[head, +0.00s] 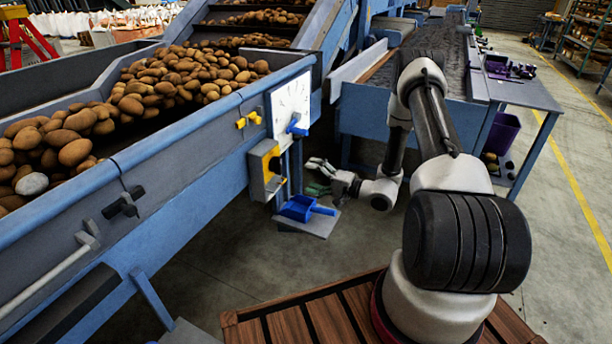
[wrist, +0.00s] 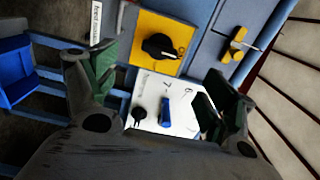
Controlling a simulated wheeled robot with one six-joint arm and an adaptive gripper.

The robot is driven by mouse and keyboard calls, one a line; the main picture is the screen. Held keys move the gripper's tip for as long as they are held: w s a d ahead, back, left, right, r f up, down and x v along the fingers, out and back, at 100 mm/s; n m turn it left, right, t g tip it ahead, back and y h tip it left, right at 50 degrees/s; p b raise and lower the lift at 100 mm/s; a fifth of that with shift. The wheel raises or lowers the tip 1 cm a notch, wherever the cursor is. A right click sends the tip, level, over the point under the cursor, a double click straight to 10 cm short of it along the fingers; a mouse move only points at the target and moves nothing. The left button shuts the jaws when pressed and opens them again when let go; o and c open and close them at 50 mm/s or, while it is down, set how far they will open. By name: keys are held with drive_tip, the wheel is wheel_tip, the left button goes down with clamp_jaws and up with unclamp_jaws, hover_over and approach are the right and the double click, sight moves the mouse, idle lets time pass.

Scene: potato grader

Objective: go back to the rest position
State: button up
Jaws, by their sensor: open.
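My gripper (head: 318,176) is to the right of the yellow switch box (head: 265,172) on the grader's side, apart from it. In the wrist view, its two green-padded fingers (wrist: 158,88) are spread wide with nothing between them. Beyond the fingers are the yellow plate with a black rotary knob (wrist: 160,46) and a white panel (wrist: 150,97) with a blue lever (wrist: 165,110) and a small black knob. The white panel (head: 291,108) and its blue lever (head: 297,128) also show in the head view. My arm reaches forward and bends down to the gripper.
The grader's blue side rail (head: 170,135) runs along the left, with potatoes (head: 170,80) above. A conveyor and side table (head: 525,94) stand right.

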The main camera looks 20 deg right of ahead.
idle(0.4)
drive_tip(key=s+a+f+m+g+y, duration=0.25)
drive_tip(key=s+g, duration=0.25)
drive_tip(key=s, duration=0.4)
drive_tip(key=s+r+n+g+h, duration=0.2)
drive_tip(key=s+r+g, duration=0.55)
drive_tip(key=s, duration=0.35)
drive_tip(key=s+d+r+n+g+h, duration=0.1)
drive_tip(key=s+d+r+n+h, duration=0.2)
drive_tip(key=s+d+r+h, duration=0.45)
drive_tip(key=s+d+r+n+g+h, duration=0.2)
drive_tip(key=s+d+r+n+h, duration=0.15)
drive_tip(key=r, duration=0.65)
drive_tip(key=s+a+r+n+t+h, duration=0.2)
drive_tip(key=s+r+t, duration=0.2)
drive_tip(key=r+t, duration=0.3)
wheel_tip(320, 180, up, 5)
drive_tip(key=shift+r+n, duration=0.1)
drive_tip(key=shift+n, duration=0.3)
